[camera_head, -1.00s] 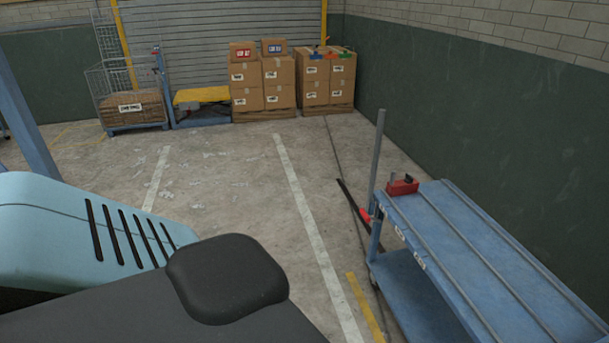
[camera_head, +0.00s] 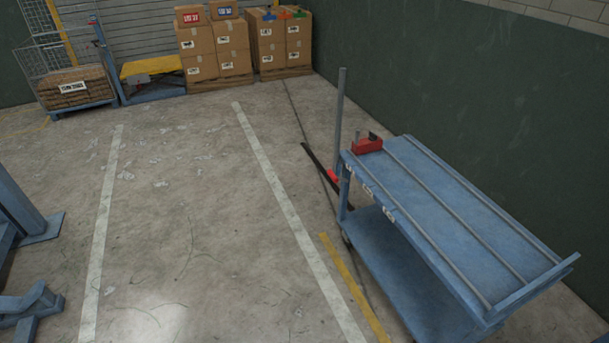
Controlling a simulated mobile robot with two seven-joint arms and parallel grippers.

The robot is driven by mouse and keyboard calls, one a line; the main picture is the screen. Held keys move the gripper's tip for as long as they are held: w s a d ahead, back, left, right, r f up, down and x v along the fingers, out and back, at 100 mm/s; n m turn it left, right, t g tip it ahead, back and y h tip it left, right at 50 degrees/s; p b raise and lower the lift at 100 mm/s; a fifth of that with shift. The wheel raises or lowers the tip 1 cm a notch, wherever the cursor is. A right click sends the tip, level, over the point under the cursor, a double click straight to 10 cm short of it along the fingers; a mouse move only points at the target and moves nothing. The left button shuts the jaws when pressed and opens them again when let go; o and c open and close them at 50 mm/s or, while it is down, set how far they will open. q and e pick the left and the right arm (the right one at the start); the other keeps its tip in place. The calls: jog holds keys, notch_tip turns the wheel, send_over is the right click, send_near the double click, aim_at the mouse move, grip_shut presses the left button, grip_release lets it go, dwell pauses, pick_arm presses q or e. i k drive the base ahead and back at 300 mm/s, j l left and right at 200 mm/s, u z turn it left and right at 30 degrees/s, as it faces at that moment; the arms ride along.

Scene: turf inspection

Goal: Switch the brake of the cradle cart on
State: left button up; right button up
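The blue cart (camera_head: 415,178), which I take to be the cradle cart, stands at the right by the green wall. Long rails run along its top deck, and a lower shelf (camera_head: 400,275) sits beneath. A red block (camera_head: 367,146) with small dark upright parts sits at the far left corner of the top deck. A grey upright post (camera_head: 340,115) rises beside that corner. A small red part (camera_head: 333,176) shows low by the post, near a dark bar. I cannot tell which red part is the brake or how it is set. Neither gripper is in view.
Stacked cartons (camera_head: 215,50) on pallets stand at the back, beside a yellow-topped blue cart (camera_head: 150,68) and a wire cage with sacks (camera_head: 75,90). Blue metal structure (camera_head: 38,228) stands at the left edge.

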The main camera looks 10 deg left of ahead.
aim_at(336, 178)
jog(key=i+j+z, duration=0.1)
jog(key=i+j, duration=0.15)
jog(key=i, duration=0.3)
jog(key=i+j, duration=0.3)
jog(key=i, duration=0.25)
jog(key=i+j+z, duration=0.15)
jog(key=i+j, duration=0.15)
jog(key=i, duration=0.25)
jog(key=i+j, duration=0.4)
jog(key=i, duration=0.15)
jog(key=l+z, duration=0.05)
